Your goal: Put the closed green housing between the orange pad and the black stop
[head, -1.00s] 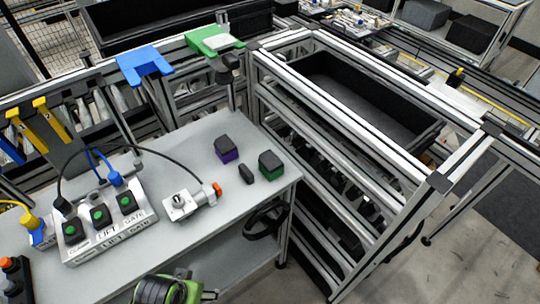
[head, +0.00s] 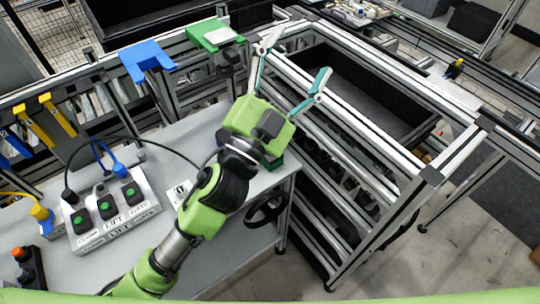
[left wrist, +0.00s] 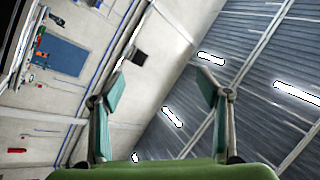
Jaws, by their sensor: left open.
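My left gripper (head: 298,57) is open and empty, raised over the right end of the bench with its two teal fingers spread. In the left wrist view its fingers (left wrist: 162,86) stand apart with nothing between them. The green housing (head: 276,164) shows only as a dark green lower edge at the bench's right end, behind and below my gripper body; whether it is closed cannot be seen now. The grey clamp fixture (head: 178,194) is mostly hidden by my left arm. Its orange pad and black stop are out of sight. My right gripper is not in view.
A grey button box (head: 112,212) with cables stands on the left of the bench. An aluminium frame with a black bin (head: 345,85) adjoins the bench at the right. Blue (head: 146,62) and green (head: 215,35) brackets sit on the back rail.

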